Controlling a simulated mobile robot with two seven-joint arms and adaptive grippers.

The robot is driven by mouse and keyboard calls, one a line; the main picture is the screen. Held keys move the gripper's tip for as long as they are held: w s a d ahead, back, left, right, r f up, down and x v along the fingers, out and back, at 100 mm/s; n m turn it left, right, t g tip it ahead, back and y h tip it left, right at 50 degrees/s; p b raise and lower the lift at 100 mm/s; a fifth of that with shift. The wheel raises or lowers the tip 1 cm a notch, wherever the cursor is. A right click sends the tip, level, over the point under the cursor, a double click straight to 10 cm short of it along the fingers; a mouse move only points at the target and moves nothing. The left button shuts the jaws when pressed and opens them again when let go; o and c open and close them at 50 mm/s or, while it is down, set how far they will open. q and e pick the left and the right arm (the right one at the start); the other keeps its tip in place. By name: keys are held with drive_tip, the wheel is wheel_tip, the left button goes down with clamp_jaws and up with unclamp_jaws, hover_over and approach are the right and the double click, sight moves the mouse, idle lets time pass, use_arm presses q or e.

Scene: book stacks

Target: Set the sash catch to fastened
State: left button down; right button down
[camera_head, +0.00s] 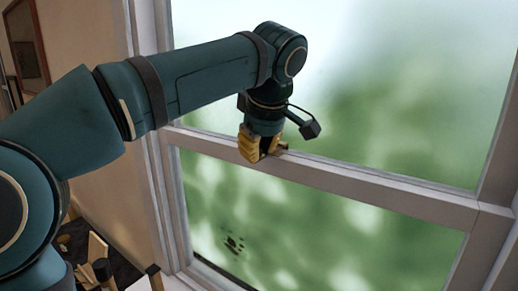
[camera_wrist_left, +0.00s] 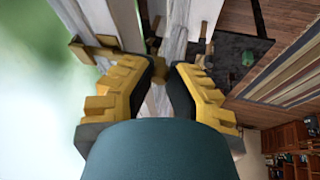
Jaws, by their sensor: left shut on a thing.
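The sash catch is a small brass-coloured fitting on the window's middle rail. In the left wrist view part of the catch (camera_wrist_left: 98,43) shows beyond the left finger. My left gripper (camera_head: 263,155) is down at the rail in the head view, its yellow fingers around the catch. My right gripper is not in view.
The window's middle rail (camera_head: 370,187) runs across between two blurred green panes. A picture frame (camera_head: 27,42) hangs on the wall at left. In the left wrist view a dark tabletop (camera_wrist_left: 233,50) and a striped rug (camera_wrist_left: 290,72) lie below.

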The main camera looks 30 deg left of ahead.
use_arm(q)
drive_tip(key=shift+d+f, duration=0.1)
drive_tip(key=shift+f, duration=0.15)
drive_tip(key=c, duration=0.8)
unclamp_jaws()
drive_tip(key=shift+c, duration=0.2)
drive_tip(key=shift+r, duration=0.1)
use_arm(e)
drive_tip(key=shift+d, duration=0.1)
use_arm(q)
drive_tip(key=shift+d+r, duration=0.1)
drive_tip(key=shift+r, duration=0.4)
drive_tip(key=v, duration=1.1)
drive_tip(key=shift+s, duration=0.1)
